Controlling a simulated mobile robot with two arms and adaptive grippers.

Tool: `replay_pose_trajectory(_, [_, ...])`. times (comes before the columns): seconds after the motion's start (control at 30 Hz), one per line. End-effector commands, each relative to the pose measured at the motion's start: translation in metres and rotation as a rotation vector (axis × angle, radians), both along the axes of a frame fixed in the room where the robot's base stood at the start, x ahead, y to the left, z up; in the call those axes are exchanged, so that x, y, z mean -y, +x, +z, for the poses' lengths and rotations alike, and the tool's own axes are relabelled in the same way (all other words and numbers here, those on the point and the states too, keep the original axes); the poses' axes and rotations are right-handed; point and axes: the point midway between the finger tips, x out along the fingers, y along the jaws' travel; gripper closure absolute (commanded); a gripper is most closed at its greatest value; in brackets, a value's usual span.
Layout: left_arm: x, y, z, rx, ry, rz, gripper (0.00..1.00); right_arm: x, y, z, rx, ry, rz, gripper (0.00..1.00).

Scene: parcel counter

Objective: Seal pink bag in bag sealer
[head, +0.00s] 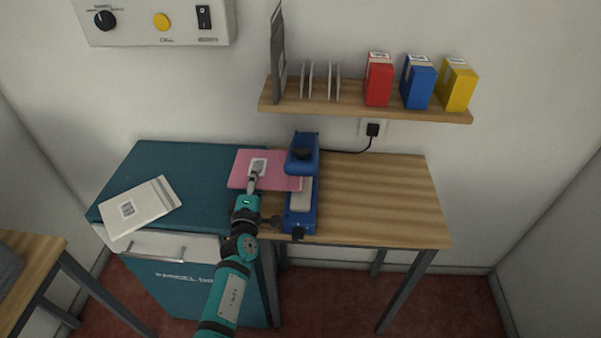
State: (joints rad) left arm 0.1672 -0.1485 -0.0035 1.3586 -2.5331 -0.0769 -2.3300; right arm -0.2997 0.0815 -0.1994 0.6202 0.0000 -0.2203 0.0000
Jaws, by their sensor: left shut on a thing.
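The pink bag (243,167) is a flat pink packet with a white label, near the seam between the teal cabinet top and the wooden table. Its right edge reaches to the blue bag sealer (301,213), at the sealer's left side under the upper arm. I cannot tell how far the edge goes into the sealer. The sealer stands upright on the table with a black cord at the back. My left gripper (255,174) is shut on the pink bag near its label. My right gripper is not in view.
A white parcel (140,207) lies on the teal parcel cabinet (190,156). The wooden table (385,200) is clear right of the sealer. A wall shelf (350,112) above holds red, blue and yellow boxes. A control panel (150,28) is at upper left.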

Motion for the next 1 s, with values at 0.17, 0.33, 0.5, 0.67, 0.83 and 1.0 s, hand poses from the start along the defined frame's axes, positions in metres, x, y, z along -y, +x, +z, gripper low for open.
replay_pose_trajectory(0.17, [0.015, -0.003, -0.003, -0.024, -0.005, -0.026, 1.0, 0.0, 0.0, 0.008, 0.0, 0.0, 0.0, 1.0])
replay_pose_trajectory(0.33, [0.013, -0.003, -0.003, -0.022, -0.007, -0.025, 1.0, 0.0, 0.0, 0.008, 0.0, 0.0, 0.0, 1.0])
replay_pose_trajectory(0.5, [0.003, -0.002, -0.002, -0.019, -0.008, -0.024, 1.0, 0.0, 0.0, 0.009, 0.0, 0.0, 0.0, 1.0])
replay_pose_trajectory(0.67, [-0.008, -0.002, 0.0, -0.016, -0.008, -0.021, 1.0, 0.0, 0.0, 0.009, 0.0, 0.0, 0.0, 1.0])
replay_pose_trajectory(0.83, [-0.021, -0.001, 0.002, -0.012, -0.006, -0.017, 1.0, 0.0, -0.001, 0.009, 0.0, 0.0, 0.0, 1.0])
replay_pose_trajectory(1.0, [-0.033, -0.001, 0.002, -0.011, -0.006, -0.015, 1.0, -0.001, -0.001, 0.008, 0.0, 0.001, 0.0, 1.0])
